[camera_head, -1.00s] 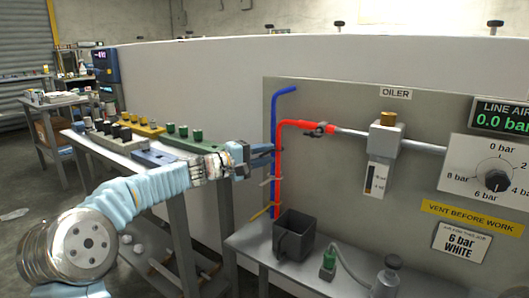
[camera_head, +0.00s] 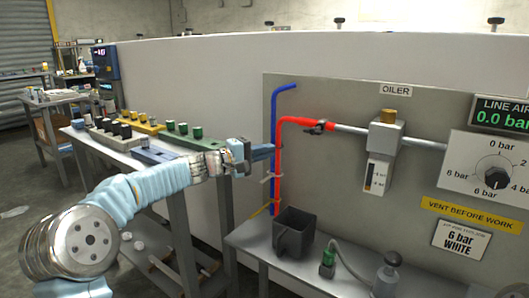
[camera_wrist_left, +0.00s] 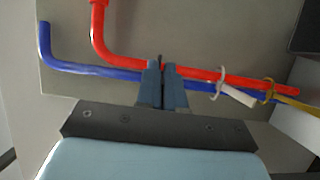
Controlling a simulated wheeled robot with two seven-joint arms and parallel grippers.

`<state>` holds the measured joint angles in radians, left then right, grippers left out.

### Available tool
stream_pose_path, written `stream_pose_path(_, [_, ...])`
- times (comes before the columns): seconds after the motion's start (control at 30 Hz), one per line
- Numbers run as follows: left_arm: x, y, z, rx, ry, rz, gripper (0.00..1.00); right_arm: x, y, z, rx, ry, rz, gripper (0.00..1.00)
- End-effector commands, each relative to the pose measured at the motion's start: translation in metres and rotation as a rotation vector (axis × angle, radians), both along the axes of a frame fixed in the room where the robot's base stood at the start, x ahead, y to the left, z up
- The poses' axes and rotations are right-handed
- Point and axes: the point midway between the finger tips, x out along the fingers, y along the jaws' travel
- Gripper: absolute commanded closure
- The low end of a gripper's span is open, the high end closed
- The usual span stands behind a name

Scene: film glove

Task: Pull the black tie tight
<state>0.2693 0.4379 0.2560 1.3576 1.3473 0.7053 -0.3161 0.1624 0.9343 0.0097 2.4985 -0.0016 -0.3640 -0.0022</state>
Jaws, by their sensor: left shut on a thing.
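A red hose (camera_head: 277,165) and a blue hose (camera_head: 274,115) run down side by side on the grey panel. My left gripper (camera_head: 268,150) reaches them from the left, above the white and yellow ties. In the left wrist view its fingers (camera_wrist_left: 163,82) are shut, pointing at the hoses. A thin dark strip, the black tie (camera_wrist_left: 161,62), shows between the fingertips; its loop around the hoses is mostly hidden by the fingers. A white tie (camera_wrist_left: 222,80) and a yellow tie (camera_wrist_left: 268,90) are around the hoses beside it. My right gripper is out of view.
A black open bin (camera_head: 293,235) stands on the bench below the hoses. A small green-based fitting (camera_head: 327,264) and a bottle (camera_head: 387,275) are to its right. The oiler (camera_head: 384,140) is on the panel.

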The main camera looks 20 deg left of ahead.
Motion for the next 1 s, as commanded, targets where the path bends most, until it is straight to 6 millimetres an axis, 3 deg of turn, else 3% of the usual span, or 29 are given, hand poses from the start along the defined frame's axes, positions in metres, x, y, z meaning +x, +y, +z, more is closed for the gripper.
stream_pose_path(1.0, [-0.0031,0.002,-0.0034,0.001,0.001,0.002,1.0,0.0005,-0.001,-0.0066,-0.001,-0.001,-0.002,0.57])
